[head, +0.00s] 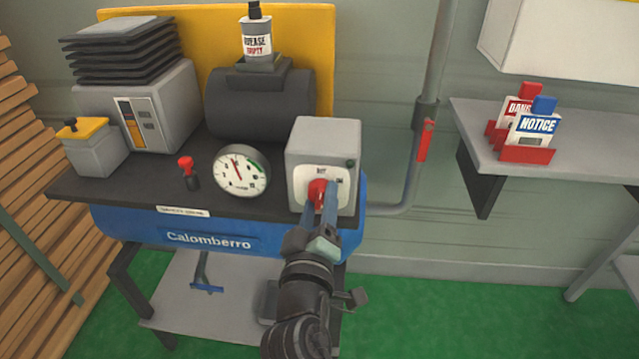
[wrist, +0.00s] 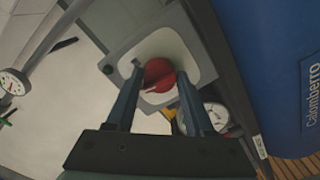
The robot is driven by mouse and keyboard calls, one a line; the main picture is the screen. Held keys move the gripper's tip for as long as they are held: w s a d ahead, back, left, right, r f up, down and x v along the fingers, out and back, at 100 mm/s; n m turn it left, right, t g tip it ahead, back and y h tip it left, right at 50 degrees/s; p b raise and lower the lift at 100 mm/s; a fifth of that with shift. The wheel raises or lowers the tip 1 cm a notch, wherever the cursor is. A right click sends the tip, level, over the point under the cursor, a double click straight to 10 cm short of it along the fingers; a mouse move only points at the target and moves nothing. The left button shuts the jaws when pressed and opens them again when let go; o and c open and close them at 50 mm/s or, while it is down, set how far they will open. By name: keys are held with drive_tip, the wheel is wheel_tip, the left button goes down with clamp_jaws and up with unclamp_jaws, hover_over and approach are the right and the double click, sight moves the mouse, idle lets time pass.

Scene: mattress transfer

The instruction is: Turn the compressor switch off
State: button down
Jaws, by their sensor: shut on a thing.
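The compressor switch is a red rotary knob (head: 318,190) on a white plate on the front of a grey box (head: 322,137), at the right end of the compressor top. The plate has small lettering and a dark green button sits at its upper right. My gripper (head: 321,203) is at the front of the box, its blue fingers on the knob and partly hiding it. In the wrist view, the red knob (wrist: 159,75) lies between the two fingertips (wrist: 160,80). The gripper is shut on the knob. I cannot tell the knob's exact setting.
A pressure gauge (head: 240,170) and a red-capped valve (head: 188,170) stand left of the box. The blue tank (head: 135,224) is below. A vertical pipe (head: 432,65) runs up the wall at right, and a grey shelf (head: 570,161) holds sign cards.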

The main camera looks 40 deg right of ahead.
drive_tip(key=shift+n+p, duration=0.5)
drive_tip(key=shift+n, duration=0.5)
drive_tip(key=shift+c, duration=1.4)
unclamp_jaws()
drive_tip(key=b+v, duration=0.1)
drive_tip(key=v, duration=1.2)
